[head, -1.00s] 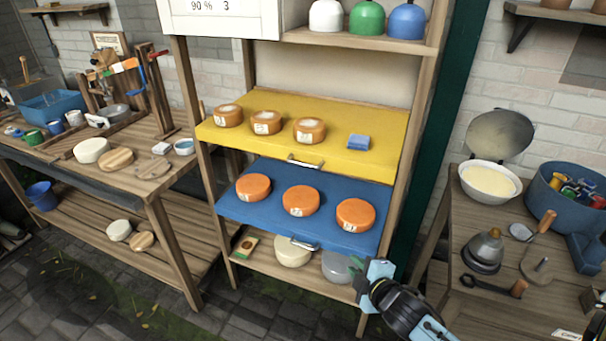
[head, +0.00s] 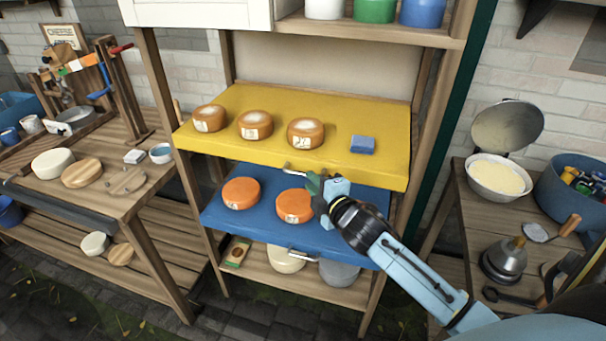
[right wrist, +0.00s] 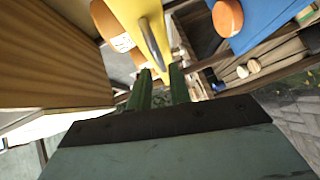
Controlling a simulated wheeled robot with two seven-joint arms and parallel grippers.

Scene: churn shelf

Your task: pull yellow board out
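The yellow board (head: 250,98) sits in the wooden shelf with three orange-brown cheeses (head: 254,125) and a blue block (head: 362,145) on it. Its metal handle (head: 297,171) is at the middle of the front edge. My right gripper (head: 313,184) is just below and right of this handle, in front of the blue board. In the right wrist view its green fingers (right wrist: 160,82) are apart with nothing between them, and the handle (right wrist: 152,46) lies just beyond the tips. My left gripper is not in view.
The blue board (head: 240,217) below holds orange cheeses (head: 241,193); my right arm hides part of it. It has its own handle (head: 304,253). A wooden table (head: 105,195) stands left. A side table (head: 452,215) with a bowl (head: 498,177) stands right.

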